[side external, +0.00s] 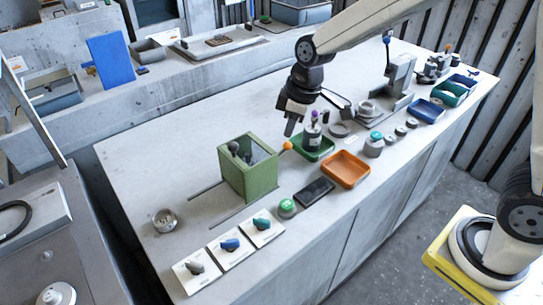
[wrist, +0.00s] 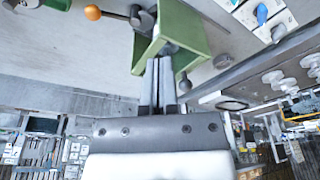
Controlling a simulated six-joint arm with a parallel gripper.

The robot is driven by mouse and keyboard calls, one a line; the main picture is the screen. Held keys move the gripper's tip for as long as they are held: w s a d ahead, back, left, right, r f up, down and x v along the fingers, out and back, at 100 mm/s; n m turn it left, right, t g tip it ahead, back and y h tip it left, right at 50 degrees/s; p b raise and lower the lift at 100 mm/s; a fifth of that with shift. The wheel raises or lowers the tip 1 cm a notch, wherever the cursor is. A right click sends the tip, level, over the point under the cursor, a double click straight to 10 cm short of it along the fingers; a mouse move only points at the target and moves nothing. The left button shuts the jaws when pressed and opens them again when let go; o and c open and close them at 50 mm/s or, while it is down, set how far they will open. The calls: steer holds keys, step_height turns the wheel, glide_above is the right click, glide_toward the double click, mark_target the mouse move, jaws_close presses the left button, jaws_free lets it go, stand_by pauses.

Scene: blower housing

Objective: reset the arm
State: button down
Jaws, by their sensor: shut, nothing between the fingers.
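My gripper (side external: 289,131) hangs over the workbench, fingers pointing down, just right of and above the green blower housing (side external: 262,180). The green housing (wrist: 187,30) appears just beyond the fingertips there. It is an open-topped box with a dark knob inside. An orange ball knob (side external: 287,145) is near the fingertips in the side view, and it also shows in the wrist view (wrist: 93,12). Whether the fingers touch the housing cannot be told.
An orange tray (side external: 346,169), a green tray (side external: 322,152) and a dark flat device (side external: 314,191) lie right of the housing. Three white switch plates (side external: 229,245) sit at the front edge. A round metal part (side external: 165,220) stands left. The bench's back left is clear.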

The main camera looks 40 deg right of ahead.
steer(key=s+d+f+m, duration=0.2)
steer(key=s+d+m, duration=0.1)
steer(key=s, duration=0.4)
steer(key=s+d+f+m+h, duration=0.1)
steer(key=s+d+f+m, duration=0.2)
steer(key=s+d+m, duration=0.1)
steer(key=s+d, duration=0.1)
steer(key=s, duration=0.1)
steer(key=shift+s+d+m+t, duration=0.3)
steer(key=shift+s+t, duration=0.1)
